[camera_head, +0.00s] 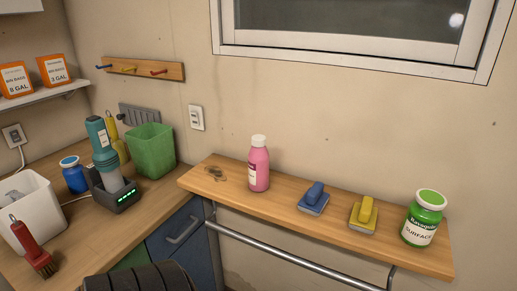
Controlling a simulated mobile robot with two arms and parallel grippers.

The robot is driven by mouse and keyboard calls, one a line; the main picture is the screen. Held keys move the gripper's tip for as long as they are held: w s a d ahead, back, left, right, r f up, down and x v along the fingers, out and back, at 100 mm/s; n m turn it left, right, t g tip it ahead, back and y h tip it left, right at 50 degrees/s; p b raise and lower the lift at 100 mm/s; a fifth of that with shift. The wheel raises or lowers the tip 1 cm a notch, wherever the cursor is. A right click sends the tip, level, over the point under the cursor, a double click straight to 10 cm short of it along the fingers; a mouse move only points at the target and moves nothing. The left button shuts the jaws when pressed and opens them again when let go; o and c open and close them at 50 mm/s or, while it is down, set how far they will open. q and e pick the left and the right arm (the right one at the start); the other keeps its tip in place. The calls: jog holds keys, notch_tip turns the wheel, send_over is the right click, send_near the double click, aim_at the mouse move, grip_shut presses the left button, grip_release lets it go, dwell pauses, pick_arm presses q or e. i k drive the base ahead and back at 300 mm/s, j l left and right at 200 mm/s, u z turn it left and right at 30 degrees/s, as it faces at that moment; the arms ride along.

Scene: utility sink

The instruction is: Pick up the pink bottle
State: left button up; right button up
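The pink bottle (259,170) has a white cap and a pale label. It stands upright on the narrow wooden shelf (330,225) below the window, left of the middle of that shelf. Nothing touches it or hides it. Neither of my grippers shows in the head view.
Right of the bottle are a blue scrubber (313,199), a yellow scrubber (363,214) and a green-lidded jar (422,218). A dark stain marks the shelf to its left. A metal rail (290,256) runs along the shelf front. The left counter holds a green bin (152,150) and other items.

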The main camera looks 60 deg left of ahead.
aim_at(258, 155)
jog(key=u, duration=1.7)
